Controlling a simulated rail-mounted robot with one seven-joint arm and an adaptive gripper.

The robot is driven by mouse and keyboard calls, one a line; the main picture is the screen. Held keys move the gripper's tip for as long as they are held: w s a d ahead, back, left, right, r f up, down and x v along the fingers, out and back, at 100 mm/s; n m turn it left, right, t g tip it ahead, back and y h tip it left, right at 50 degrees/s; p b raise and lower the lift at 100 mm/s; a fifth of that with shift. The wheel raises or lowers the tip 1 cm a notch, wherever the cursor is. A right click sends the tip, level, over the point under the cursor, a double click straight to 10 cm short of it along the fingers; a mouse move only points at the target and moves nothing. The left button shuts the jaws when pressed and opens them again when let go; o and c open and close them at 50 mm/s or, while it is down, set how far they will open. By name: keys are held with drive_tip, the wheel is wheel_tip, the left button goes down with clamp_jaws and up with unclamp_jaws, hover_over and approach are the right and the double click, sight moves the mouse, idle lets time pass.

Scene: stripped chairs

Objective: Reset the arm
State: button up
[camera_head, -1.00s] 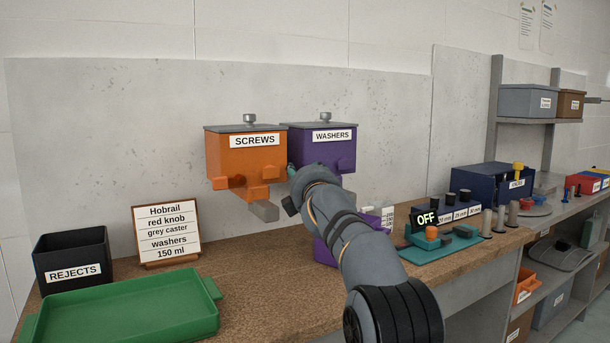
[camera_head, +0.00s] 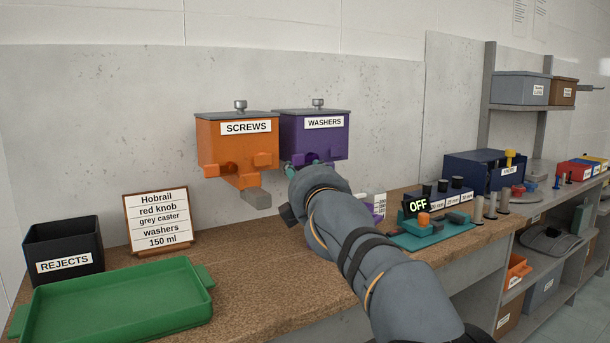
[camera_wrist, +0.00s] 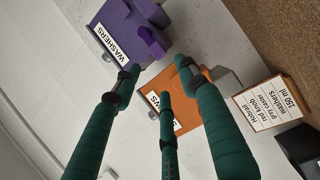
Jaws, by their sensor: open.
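My gripper (camera_wrist: 158,82) is open and empty in the wrist view, its green fingers spread apart. In the head view my grey arm rises from the lower right and hides most of the gripper; only a bit of teal shows just below the purple washers dispenser (camera_head: 318,138). The orange screws dispenser (camera_head: 236,146) hangs to its left, with a grey lever end below it. In the wrist view the washers dispenser (camera_wrist: 118,22) is at the top and the orange screws dispenser (camera_wrist: 202,118) is partly behind the fingers. I cannot tell the gap to the dispensers.
A green tray (camera_head: 118,302), a black rejects bin (camera_head: 64,250) and an order card (camera_head: 158,219) stand on the left of the bench. A teal fixture (camera_head: 440,235) with an OFF display is right of my arm. Part of a purple item (camera_head: 377,206) shows behind the arm.

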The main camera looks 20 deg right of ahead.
sight(298, 161)
drive_tip(key=shift+s+a+r, duration=0.1)
drive_tip(key=shift+s+r, duration=0.05)
drive_tip(key=shift+s, duration=0.25)
drive_tip(key=shift+w, duration=0.1)
drive_tip(key=x, duration=1.2)
drive_tip(key=shift+d, duration=0.35)
